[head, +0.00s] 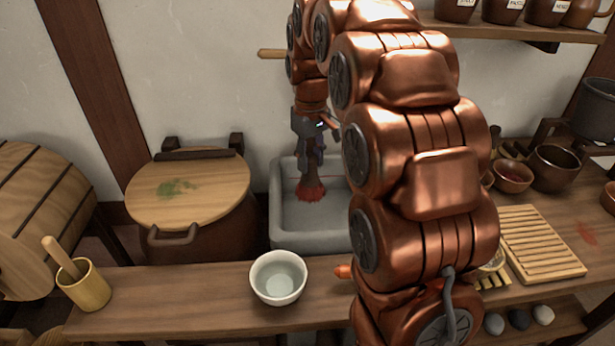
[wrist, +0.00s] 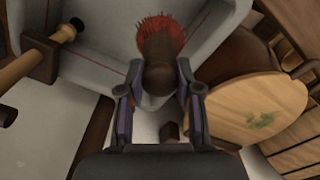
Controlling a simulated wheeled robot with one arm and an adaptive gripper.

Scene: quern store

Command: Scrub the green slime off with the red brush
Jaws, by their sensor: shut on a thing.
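My gripper (head: 308,140) is shut on the dark handle of the red brush (head: 311,189), which hangs bristles down over the grey stone basin (head: 300,241). In the wrist view the handle sits between the fingers of my gripper (wrist: 160,92), with the red bristles of the brush (wrist: 158,35) beyond. The green slime (head: 176,187) is a smear on the round wooden lid (head: 225,205) of a barrel-like vessel left of the basin. The slime (wrist: 262,120) also shows on the lid at the right of the wrist view. Brush and slime are apart.
A white bowl (head: 278,278) and a wooden cup with a pestle (head: 85,286) stand on the front bench. A slatted board (head: 541,243) and pots lie to the right. A large barrel (head: 38,215) is at the left.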

